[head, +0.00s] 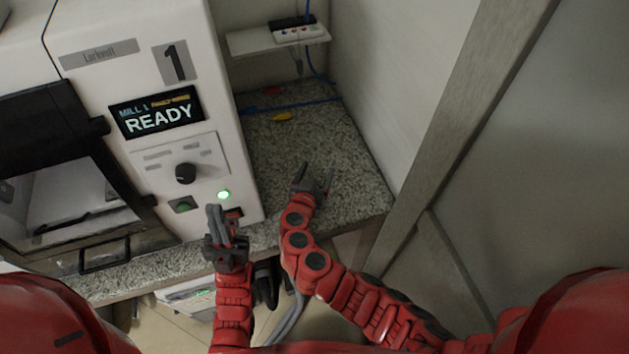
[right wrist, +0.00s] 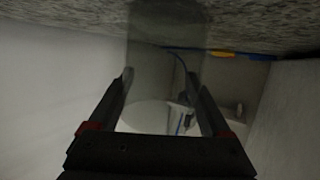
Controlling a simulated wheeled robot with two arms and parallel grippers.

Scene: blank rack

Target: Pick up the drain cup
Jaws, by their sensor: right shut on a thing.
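The drain cup (right wrist: 165,45) shows in the right wrist view as a see-through, faintly grey shape between the fingers of my right gripper (right wrist: 163,95). The fingers stand well apart, one on each side, and are shut on it. In the head view my right gripper (head: 313,183) is over the speckled counter (head: 350,185), right of the mill; I cannot make out the clear cup there. My left gripper (head: 222,225) is in front of the mill's lower right corner, its fingers close together; I cannot tell whether they are shut.
The white mill (head: 165,110) with a READY screen fills the left and has a dark door. A small shelf (head: 255,42) with a power strip is at the back. A blue cable and a yellow piece (head: 282,116) lie on the counter. A wall (head: 395,80) bounds the right.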

